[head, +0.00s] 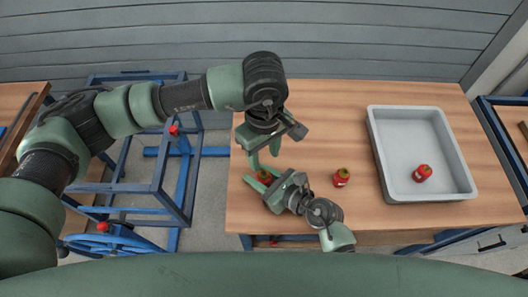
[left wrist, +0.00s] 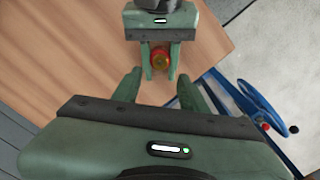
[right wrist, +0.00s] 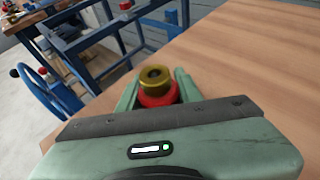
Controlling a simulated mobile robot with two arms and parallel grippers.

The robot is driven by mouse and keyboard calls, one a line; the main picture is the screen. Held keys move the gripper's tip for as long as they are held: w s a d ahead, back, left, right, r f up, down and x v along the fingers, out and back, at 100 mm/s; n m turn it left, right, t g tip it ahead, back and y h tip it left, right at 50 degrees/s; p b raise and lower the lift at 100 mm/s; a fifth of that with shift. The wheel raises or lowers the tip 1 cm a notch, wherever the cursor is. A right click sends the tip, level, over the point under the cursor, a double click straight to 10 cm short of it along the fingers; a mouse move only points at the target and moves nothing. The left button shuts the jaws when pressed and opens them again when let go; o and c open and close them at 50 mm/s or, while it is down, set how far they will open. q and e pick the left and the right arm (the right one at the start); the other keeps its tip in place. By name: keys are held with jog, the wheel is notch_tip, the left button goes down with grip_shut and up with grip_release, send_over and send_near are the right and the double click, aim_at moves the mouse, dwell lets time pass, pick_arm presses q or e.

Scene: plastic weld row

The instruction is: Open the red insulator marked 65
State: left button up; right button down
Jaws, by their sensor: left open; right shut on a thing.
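My right gripper (right wrist: 157,82) is shut around a red insulator (right wrist: 158,97) with a gold-brown cap (right wrist: 155,76). The insulator is upright near the table's left edge, its cap above the fingers. It also shows between the right fingers in the left wrist view (left wrist: 160,58), and partly hidden in the head view (head: 264,175). My left gripper (head: 263,156) is open and empty, just above and beside it. A second red insulator (head: 341,178) stands on the table to the right. A third red insulator (head: 423,173) is in the grey tray (head: 381,160). No number is readable.
The wooden table (head: 310,120) is clear behind the insulators. The tray's raised walls stand at the right. A blue metal frame (head: 178,200) is on the floor left of the table. A blue wheel (left wrist: 262,105) shows beyond the table edge.

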aim_at(264, 174)
pick_arm(q)
jog(key=m, duration=0.8)
jog(key=shift+m, duration=0.3)
jog(key=m, duration=0.3)
jog(key=shift+m, duration=0.4)
jog(key=m, duration=0.4)
jog(key=shift+f, duration=4.05)
